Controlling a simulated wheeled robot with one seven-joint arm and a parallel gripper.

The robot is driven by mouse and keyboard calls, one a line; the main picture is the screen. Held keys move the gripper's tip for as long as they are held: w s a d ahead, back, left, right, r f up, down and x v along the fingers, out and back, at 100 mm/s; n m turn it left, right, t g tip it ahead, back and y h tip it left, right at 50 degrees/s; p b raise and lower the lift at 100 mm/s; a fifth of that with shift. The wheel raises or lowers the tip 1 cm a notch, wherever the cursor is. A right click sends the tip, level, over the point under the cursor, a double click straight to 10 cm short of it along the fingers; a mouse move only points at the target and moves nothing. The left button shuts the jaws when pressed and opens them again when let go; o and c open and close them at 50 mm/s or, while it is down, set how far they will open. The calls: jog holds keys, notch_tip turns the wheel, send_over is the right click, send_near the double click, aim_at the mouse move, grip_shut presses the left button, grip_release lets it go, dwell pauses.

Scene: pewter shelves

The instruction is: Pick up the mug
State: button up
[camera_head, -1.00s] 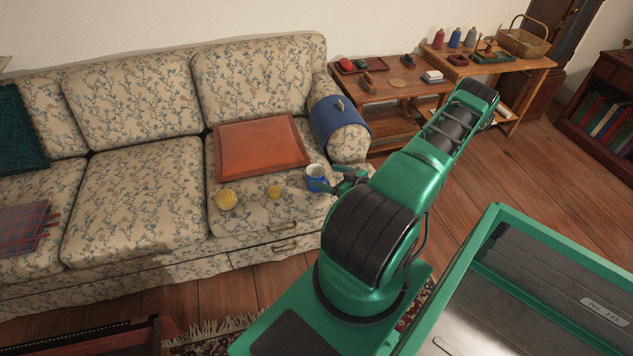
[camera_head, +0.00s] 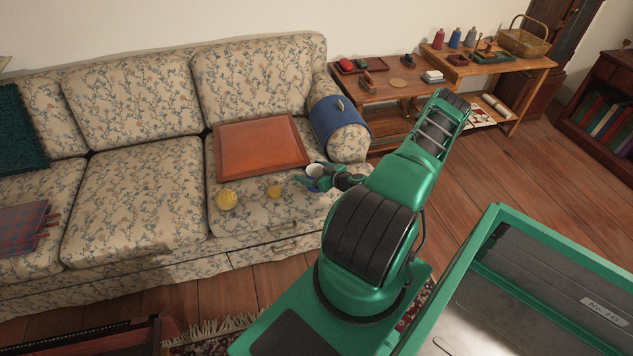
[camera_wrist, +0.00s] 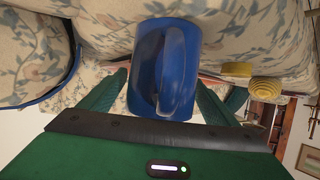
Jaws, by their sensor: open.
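The blue mug (camera_head: 314,169) with a pale inside stands on the right end of the sofa seat, beside the wooden tray. My gripper (camera_head: 322,178) is at the mug and hides much of its side in the head view. In the wrist view the mug (camera_wrist: 150,62) lies between the two green fingers of my gripper (camera_wrist: 160,88), with its handle facing the camera. The fingers are open, one on each side of the mug. I cannot tell whether either touches it.
A reddish-brown wooden tray (camera_head: 262,147) lies on the seat behind the mug. A yellow round item (camera_head: 226,200) and a smaller yellow item (camera_head: 274,191) are to its left. A blue cloth (camera_head: 339,122) covers the sofa arm (camera_head: 349,146) behind it.

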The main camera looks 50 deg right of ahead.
jog(key=shift+c, duration=0.4)
jog(key=c, duration=1.3)
